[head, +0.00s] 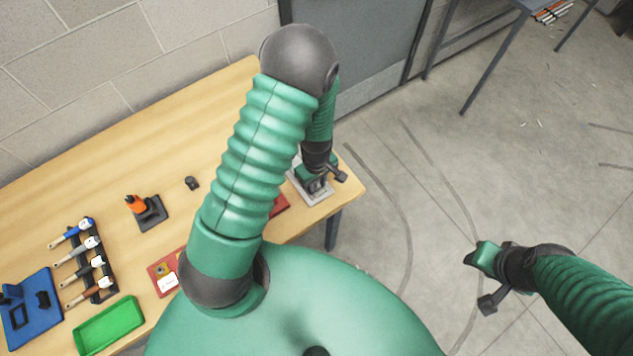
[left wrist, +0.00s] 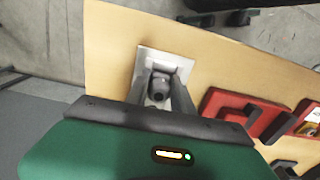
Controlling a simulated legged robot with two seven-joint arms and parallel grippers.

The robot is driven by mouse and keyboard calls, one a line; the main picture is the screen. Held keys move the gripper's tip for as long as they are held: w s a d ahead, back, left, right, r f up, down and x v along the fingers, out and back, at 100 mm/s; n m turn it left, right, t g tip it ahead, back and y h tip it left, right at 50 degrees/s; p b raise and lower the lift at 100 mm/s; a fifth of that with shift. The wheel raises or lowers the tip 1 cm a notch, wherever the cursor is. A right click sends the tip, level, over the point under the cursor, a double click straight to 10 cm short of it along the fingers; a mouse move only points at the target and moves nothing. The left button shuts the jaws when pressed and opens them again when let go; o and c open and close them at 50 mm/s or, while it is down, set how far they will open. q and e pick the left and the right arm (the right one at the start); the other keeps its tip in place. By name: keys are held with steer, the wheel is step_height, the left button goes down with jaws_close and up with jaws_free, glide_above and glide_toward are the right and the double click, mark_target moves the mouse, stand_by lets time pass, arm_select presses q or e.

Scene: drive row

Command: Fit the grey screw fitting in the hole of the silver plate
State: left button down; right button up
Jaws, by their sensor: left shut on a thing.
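The silver plate (head: 309,201) lies near the right end of the wooden table. It also shows in the left wrist view (left wrist: 149,62), flat on the table under my gripper. My left gripper (head: 315,187) is over the plate and pointing down at it. In the left wrist view its two fingers (left wrist: 162,92) are shut on the grey screw fitting (left wrist: 158,87), which is over the plate's middle. The plate's hole is hidden, so I cannot tell whether the fitting is in it. My right gripper (head: 474,258) is over the floor at the right, apart from the table; its jaws are unclear.
Red holders (left wrist: 234,110) lie beside the plate. The table's right edge is close to the plate.

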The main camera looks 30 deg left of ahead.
arm_select(q)
steer(key=c, duration=1.5)
jaws_free()
steer(key=o, duration=0.5)
steer(key=shift+a, duration=0.2)
steer(key=shift+r, duration=0.4)
steer(key=shift+r+p, duration=0.55)
steer(key=shift+r, duration=7.35)
